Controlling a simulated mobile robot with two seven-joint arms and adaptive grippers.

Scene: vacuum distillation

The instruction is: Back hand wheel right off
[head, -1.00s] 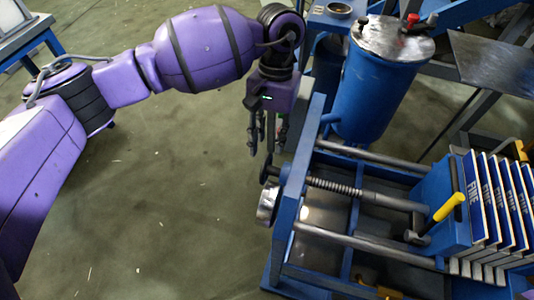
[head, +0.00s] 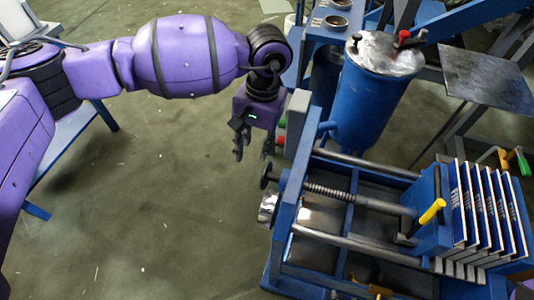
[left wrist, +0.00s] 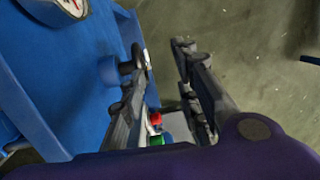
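The back hand wheel (head: 266,175) is a small dark wheel on the end of the threaded screw (head: 335,193) of the blue press frame. In the left wrist view the wheel (left wrist: 146,64) appears nearly edge-on beside my left finger tips. My left gripper (head: 252,152) hangs above and slightly left of the wheel, fingers pointing down. Its two fingers stand apart with a gap between them and nothing held, also in the left wrist view (left wrist: 160,70). I cannot tell whether a finger touches the wheel. My right gripper is not in view.
A round silver gauge (head: 268,207) sits just below the wheel. A grey box (head: 297,122) with red and green buttons (head: 281,131) is right of my gripper. A blue tank (head: 370,100) stands behind. Several white plates (head: 485,215) fill the press's right side.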

